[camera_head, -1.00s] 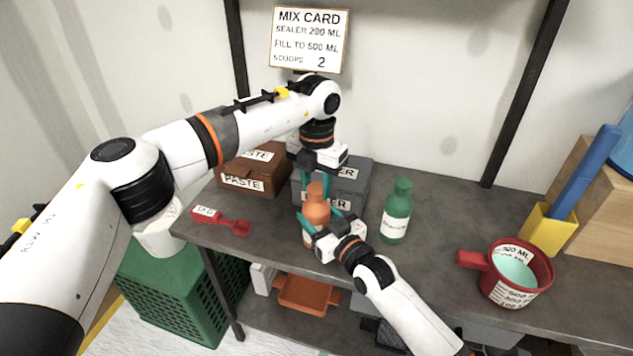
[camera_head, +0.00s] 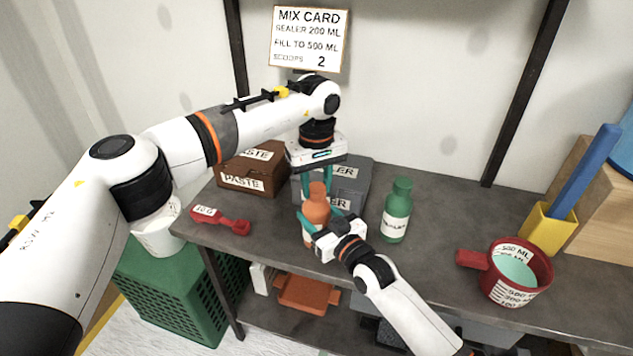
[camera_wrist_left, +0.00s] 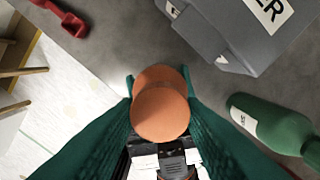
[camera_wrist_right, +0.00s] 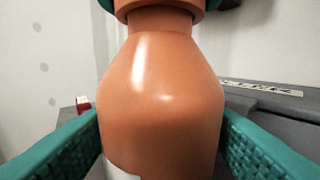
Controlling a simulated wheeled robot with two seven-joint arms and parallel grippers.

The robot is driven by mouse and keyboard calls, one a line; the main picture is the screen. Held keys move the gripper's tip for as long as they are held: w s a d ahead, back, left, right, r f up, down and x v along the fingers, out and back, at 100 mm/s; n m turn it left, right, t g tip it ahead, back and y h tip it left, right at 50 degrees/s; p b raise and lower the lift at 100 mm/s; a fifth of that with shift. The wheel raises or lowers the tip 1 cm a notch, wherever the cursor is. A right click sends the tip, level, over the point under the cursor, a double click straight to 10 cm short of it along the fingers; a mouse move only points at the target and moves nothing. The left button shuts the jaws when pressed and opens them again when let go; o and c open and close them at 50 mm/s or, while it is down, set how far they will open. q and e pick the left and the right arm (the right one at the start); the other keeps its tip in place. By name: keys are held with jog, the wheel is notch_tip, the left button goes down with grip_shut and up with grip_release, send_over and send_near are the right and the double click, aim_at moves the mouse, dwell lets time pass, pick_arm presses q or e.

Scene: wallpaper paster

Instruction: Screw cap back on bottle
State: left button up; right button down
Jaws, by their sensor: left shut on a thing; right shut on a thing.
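The orange bottle (camera_head: 316,211) stands upright on the grey table. Its orange cap (camera_wrist_left: 160,113) sits on the neck; the right wrist view shows the cap's lower rim (camera_wrist_right: 160,14) around the neck, looking level. My left gripper (camera_head: 317,186) comes from above and is shut on the cap, one teal finger on each side. My right gripper (camera_head: 321,219) comes from the front and is shut on the bottle's body, which also fills the right wrist view (camera_wrist_right: 160,90). The threads are hidden, so I cannot tell how tight the cap is.
A green bottle (camera_head: 397,210) stands just right of the orange one. A grey box (camera_head: 352,183) and a brown paste box (camera_head: 251,172) stand behind. A red scoop (camera_head: 220,219) lies left, and a red measuring cup (camera_head: 518,270) stands right, with free table between it and the green bottle.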

pick_arm(q)
jog(key=m, duration=0.3)
jog(key=shift+m, duration=0.3)
jog(key=o, duration=1)
notch_tip(320, 180, up, 12)
jog(key=shift+r, duration=0.1)
pick_arm(e)
jog(key=shift+c, duration=2.1)
grip_release()
pick_arm(q)
jog(key=shift+f, duration=0.25)
pick_arm(e)
jog(key=v, duration=1.2)
